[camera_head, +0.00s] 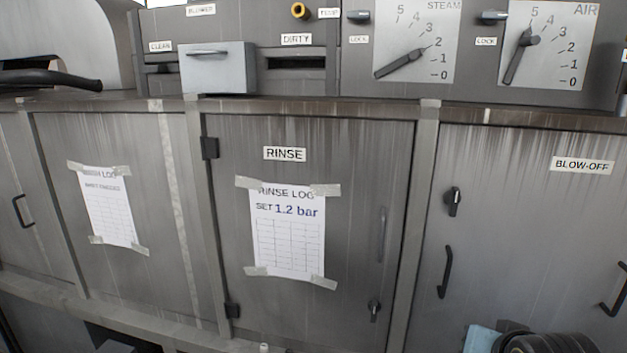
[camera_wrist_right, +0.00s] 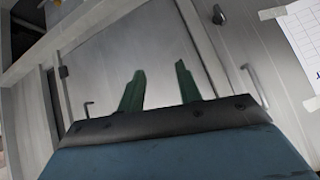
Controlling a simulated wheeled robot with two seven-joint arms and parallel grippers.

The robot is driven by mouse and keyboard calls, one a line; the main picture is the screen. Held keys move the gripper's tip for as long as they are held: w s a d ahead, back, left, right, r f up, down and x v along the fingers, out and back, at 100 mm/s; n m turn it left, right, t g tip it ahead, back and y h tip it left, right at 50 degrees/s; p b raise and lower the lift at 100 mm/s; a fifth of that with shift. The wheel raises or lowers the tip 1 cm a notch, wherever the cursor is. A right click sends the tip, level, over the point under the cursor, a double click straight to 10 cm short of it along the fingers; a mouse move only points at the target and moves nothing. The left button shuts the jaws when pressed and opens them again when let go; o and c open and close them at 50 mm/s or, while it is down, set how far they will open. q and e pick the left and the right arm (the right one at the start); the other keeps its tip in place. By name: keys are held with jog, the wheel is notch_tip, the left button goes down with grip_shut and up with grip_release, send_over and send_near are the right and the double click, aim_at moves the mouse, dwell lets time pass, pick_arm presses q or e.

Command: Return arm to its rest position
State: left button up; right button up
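My right gripper (camera_wrist_right: 160,80) shows in the right wrist view with two green fingers standing apart and nothing between them. Behind the fingers is a grey cabinet door with bar handles; no contact shows. In the head view, a dark round part and a light-blue piece at the lower right edge look like part of my right arm, but its fingers are not seen there. My left gripper is in neither view.
The head view shows a grey cabinet front with the closed RINSE door (camera_head: 345,200) and BLOW-OFF door (camera_head: 540,220). Above are a STEAM dial (camera_head: 416,40), an AIR dial (camera_head: 550,40) and a grey drawer box (camera_head: 218,75). A black curved handle (camera_head: 50,78) lies at upper left.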

jog(key=s+a+f+n+g+y, duration=0.1)
jog(key=s+a+f+n+g, duration=0.2)
jog(key=s+f, duration=0.6)
jog(key=s+a+f+n+g+y, duration=0.15)
jog(key=s+f+n, duration=0.25)
jog(key=s+f, duration=0.6)
jog(key=s+f+g+b, duration=0.1)
jog(key=s+f+b, duration=0.1)
jog(key=f, duration=1.3)
jog(key=s+f+g+b, duration=0.1)
jog(key=s+f+b, duration=0.2)
jog(key=f, duration=1.1)
jog(key=s+d+f+g+b, duration=0.1)
jog(key=s+d+f+b, duration=0.1)
jog(key=s+f, duration=1.3)
notch_tip(320, 180, down, 2)
jog(key=shift+s+d+f+n+b, duration=0.1)
jog(key=shift+s+d+n+b, duration=0.15)
jog(key=shift+b, duration=0.4)
jog(key=shift+g+h, duration=0.25)
jog(key=shift+o, duration=0.2)
jog(key=shift+s, duration=0.15)
